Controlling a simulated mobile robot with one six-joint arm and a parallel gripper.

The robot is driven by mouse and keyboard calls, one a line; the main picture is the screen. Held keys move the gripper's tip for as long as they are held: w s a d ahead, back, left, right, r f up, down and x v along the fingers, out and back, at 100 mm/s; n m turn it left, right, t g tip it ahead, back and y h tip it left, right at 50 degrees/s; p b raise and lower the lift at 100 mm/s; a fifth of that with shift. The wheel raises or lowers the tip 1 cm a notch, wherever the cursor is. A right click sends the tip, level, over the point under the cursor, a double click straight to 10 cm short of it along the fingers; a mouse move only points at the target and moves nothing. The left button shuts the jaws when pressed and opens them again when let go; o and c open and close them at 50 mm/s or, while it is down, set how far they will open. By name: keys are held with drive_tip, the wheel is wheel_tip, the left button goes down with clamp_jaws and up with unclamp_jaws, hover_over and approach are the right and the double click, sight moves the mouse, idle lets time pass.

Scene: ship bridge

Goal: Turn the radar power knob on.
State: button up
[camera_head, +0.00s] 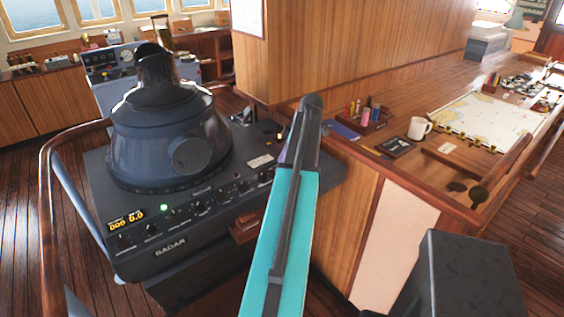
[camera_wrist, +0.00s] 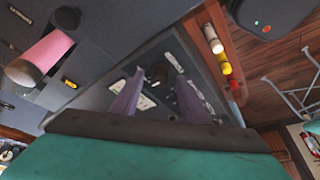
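The dark radar console (camera_head: 165,252) in the head view has a row of small black knobs (camera_head: 198,206) along its front, a lit green lamp (camera_head: 163,208) and an orange display (camera_head: 127,220). My teal arm reaches over its right side and hides part of it. In the wrist view, my gripper (camera_wrist: 155,64) has its two purple fingers apart. A small dark knob (camera_wrist: 158,73) shows between the fingertips, on a dark panel with white labels. I cannot tell whether the fingers touch it, or read which knob is the power knob.
A large dark radar hood (camera_head: 165,140) rises left of my arm. A wooden rail (camera_head: 45,190) curves round the console. A wooden chart table at right holds a white mug (camera_head: 419,128) and a chart (camera_head: 490,118). A pink cylinder (camera_wrist: 40,57) shows in the wrist view.

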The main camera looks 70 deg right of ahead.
clamp_jaws()
drive_tip(key=shift+m, duration=0.3)
drive_tip(key=m+b, duration=0.1)
drive_tip(key=m+h+b, duration=0.1)
drive_tip(key=m, duration=0.1)
drive_tip(key=shift+a+f+h, duration=0.1)
drive_tip(key=shift+a+h, duration=0.15)
drive_tip(key=shift+h, duration=0.05)
drive_tip(key=m+h, duration=0.1)
drive_tip(key=m, duration=0.1)
drive_tip(key=m+b, duration=0.1)
drive_tip(key=m, duration=0.2)
drive_tip(key=shift+a+g+h, duration=0.1)
drive_tip(key=shift+g+h, duration=0.2)
drive_tip(key=shift+h, duration=0.1)
drive_tip(key=shift+m, duration=0.3)
drive_tip(key=shift+o, duration=0.2)
unclamp_jaws()
